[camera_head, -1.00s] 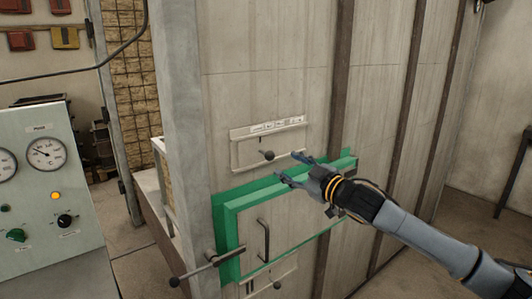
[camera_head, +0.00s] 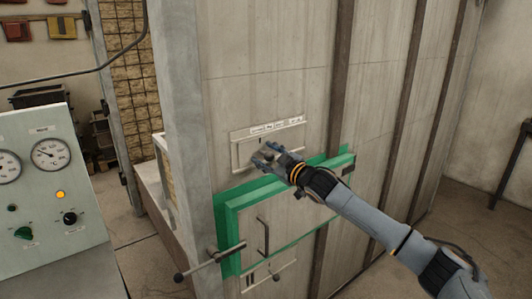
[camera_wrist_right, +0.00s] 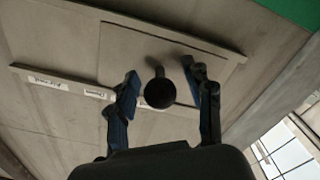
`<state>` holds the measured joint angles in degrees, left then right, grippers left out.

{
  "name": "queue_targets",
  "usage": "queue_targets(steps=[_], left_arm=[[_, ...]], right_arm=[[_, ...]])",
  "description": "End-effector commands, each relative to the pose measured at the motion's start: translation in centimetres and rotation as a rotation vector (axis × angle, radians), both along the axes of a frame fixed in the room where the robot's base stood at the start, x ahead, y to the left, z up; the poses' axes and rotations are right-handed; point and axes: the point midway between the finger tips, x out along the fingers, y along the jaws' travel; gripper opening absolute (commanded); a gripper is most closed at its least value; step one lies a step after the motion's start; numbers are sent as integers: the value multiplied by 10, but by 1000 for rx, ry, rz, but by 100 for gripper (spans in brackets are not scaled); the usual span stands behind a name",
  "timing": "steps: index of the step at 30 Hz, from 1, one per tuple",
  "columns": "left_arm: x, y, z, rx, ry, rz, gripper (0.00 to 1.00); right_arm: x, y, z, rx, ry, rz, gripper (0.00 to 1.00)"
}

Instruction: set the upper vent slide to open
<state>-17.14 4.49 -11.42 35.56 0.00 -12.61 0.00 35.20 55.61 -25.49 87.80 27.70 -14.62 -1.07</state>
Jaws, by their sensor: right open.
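The upper vent slide (camera_head: 240,152) is a flat grey plate set in the wall above the green-framed door, under a white label strip (camera_head: 277,127). My right gripper (camera_head: 263,156) is at the plate and covers its knob in the head view. In the right wrist view the dark round knob (camera_wrist_right: 160,92) sits between the two open fingers, with gaps on both sides. Contact is not visible. The label strip (camera_wrist_right: 72,87) also shows there, with small words too blurred to read surely. My left gripper is not in view.
The green door frame (camera_head: 229,235) with its handle (camera_head: 263,236) lies just below, and a latch lever (camera_head: 212,260) sticks out at its left. A lower vent slide (camera_head: 255,283) is under the door. A gauge panel (camera_head: 45,215) stands at the left.

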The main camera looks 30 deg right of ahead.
Motion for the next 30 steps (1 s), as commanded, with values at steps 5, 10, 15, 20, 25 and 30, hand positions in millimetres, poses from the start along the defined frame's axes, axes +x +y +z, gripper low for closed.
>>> queue_targets(steps=[5,10,15,20,25,30], left_arm=[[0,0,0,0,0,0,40],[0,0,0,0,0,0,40],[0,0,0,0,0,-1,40],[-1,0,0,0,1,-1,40],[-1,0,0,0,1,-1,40],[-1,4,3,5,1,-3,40]], right_arm=[[1,0,-1,0,1,1,51],[1,0,0,0,1,1,37],[1,0,0,0,0,0,2],[1,0,-1,0,1,1,0],[1,1,-1,0,1,1,0],[1,0,0,0,0,0,0]])
